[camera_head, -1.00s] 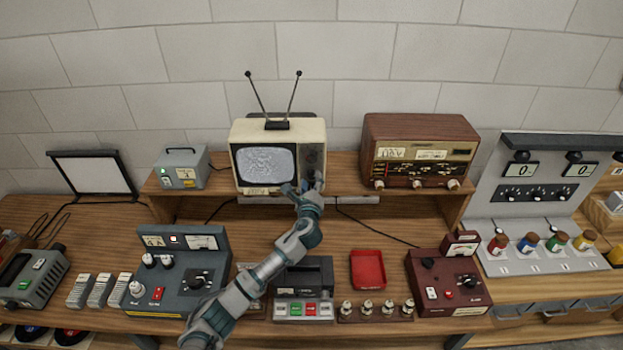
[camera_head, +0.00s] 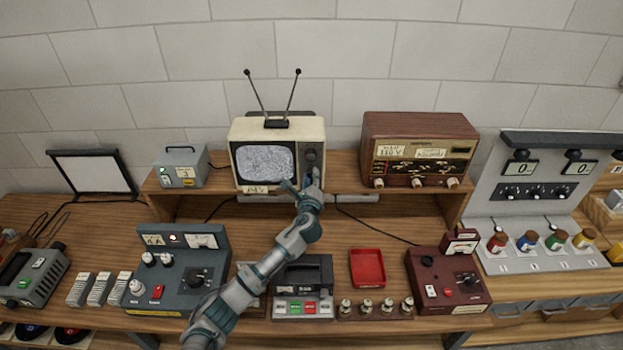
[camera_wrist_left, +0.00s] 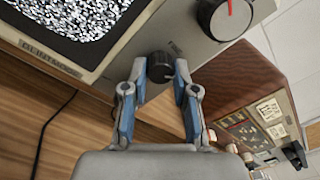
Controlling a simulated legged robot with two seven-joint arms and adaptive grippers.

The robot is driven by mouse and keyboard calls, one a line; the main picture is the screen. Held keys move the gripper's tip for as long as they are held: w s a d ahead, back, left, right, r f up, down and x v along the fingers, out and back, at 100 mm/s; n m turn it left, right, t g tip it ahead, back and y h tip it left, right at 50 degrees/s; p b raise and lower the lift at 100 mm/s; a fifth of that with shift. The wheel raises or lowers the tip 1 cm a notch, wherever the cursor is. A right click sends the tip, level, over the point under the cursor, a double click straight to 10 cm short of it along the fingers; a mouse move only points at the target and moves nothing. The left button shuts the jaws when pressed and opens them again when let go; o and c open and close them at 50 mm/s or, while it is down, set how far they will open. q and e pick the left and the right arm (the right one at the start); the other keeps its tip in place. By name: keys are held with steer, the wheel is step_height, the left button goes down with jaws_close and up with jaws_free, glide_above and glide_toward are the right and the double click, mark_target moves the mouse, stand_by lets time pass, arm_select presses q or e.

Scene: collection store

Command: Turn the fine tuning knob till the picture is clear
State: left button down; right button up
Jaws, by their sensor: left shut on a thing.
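The cream television (camera_head: 236,135) stands on the raised wooden shelf. Its screen (camera_head: 265,163) shows black-and-white speckle, and the speckle also fills the screen corner in the left wrist view (camera_wrist_left: 75,22). The fine tuning knob (camera_wrist_left: 160,66) is a small dark ribbed knob low on the television's front panel. My left gripper (camera_head: 310,182) is at the lower right of that panel and hides the knob in the head view. In the wrist view its two blue-padded fingers (camera_wrist_left: 158,82) are shut on the knob, one on each side. My right gripper is not in view.
A larger dial with a red mark (camera_wrist_left: 228,15) sits above the knob. A brown wooden radio (camera_head: 420,145) stands close to the right of the television, and a small grey box (camera_head: 181,168) to its left. Two antennas rise on top. A red tray (camera_head: 367,267) lies below.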

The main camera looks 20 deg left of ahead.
arm_select(q)
steer(key=shift+d+f+n+y+b, duration=0.15)
steer(key=shift+n+b, duration=1.3)
steer(key=shift+n, duration=1.2)
steer(key=shift+a+f+n+y+b, duration=0.1)
steer(key=shift+n+b, duration=1.4)
steer(key=shift+n, duration=1.2)
steer(key=shift+d+f+n+y+b, duration=0.15)
steer(key=shift+n+b, duration=1.3)
steer(key=shift+n, duration=1.2)
steer(key=shift+a, duration=0.15)
steer(key=c, duration=1.1)
jaws_free()
steer(key=shift+o, duration=1)
steer(key=shift+r, duration=0.1)
steer(key=v, duration=1.1)
steer(key=shift+s+d, duration=0.2)
steer(key=shift+s, duration=0.15)
